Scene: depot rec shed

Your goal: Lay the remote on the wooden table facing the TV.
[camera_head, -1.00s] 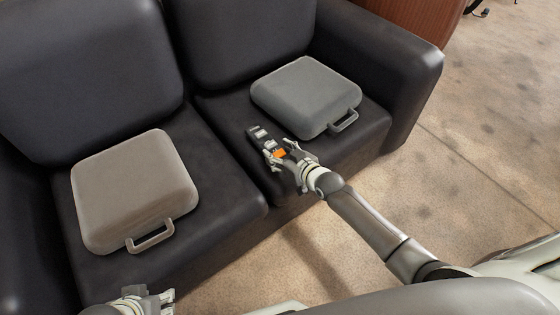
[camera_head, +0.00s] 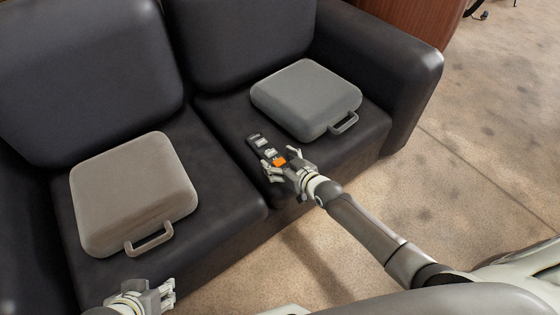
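The remote (camera_head: 256,142) is a slim dark bar with pale buttons, over the front of the sofa's right seat, near the grey case. My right gripper (camera_head: 279,162) is at its near end, with fingers on either side and an orange patch between them. The fingers hide part of the remote. I cannot tell whether they grip it, or whether it is clear of the cushion. My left gripper (camera_head: 168,293) is at the bottom left, in front of the sofa, with its fingers apart and empty. The wooden table and the TV are not identifiable here.
The dark sofa (camera_head: 225,185) fills the left and middle. A beige case (camera_head: 130,190) lies on its left seat and a grey case (camera_head: 305,95) on its right seat. A reddish-brown wooden piece (camera_head: 425,20) stands behind the armrest. The floor (camera_head: 480,130) at right is clear.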

